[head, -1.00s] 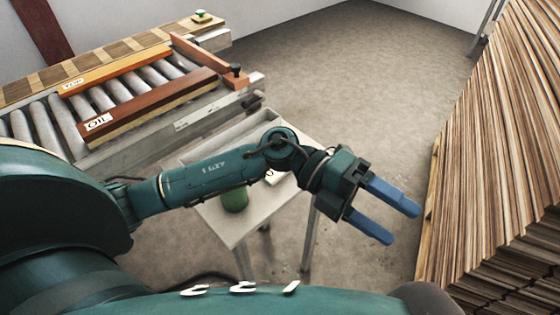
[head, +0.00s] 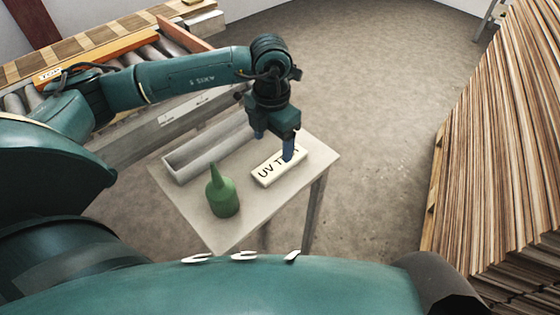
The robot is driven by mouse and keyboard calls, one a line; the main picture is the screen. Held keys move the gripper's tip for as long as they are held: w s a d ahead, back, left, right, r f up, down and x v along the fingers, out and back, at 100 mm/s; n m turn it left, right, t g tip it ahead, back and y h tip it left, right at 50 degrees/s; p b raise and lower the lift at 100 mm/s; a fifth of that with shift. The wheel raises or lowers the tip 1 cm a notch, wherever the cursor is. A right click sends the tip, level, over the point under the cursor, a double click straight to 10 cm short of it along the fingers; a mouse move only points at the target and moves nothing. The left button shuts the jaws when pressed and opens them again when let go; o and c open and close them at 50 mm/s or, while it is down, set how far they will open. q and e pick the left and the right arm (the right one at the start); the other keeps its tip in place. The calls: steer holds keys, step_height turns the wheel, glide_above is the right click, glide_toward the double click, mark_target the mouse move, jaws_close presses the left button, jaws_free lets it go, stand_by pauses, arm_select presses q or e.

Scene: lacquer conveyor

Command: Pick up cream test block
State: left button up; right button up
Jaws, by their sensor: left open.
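The cream test block (head: 267,178) lies flat on the small grey table (head: 222,237), with dark lettering on its top that begins "UV T". My left gripper (head: 274,146) points down from above at the block. Its blue fingers are apart, one at the block's far side and one in front of the lettering, hiding part of it. I cannot tell whether the fingers touch the block. My right gripper is not in view.
A green bottle (head: 222,193) with a pointed nozzle stands left of the block on the table. A grey open trough (head: 181,171) lies behind it. The roller conveyor (head: 165,122) is at upper left. A tall stack of wooden sheets (head: 490,150) fills the right side.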

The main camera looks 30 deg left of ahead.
mark_target(275, 166)
arm_select(q)
steer(key=shift+s+d+f+p, duration=0.15)
steer(key=shift+f+p, duration=0.05)
steer(key=shift+f, duration=1.35)
steer(key=shift+s+d+f+p, duration=0.15)
steer(key=shift+f+p, duration=0.05)
steer(key=shift+f, duration=1.35)
steer(key=shift+c, duration=0.3)
steer(key=c, duration=1)
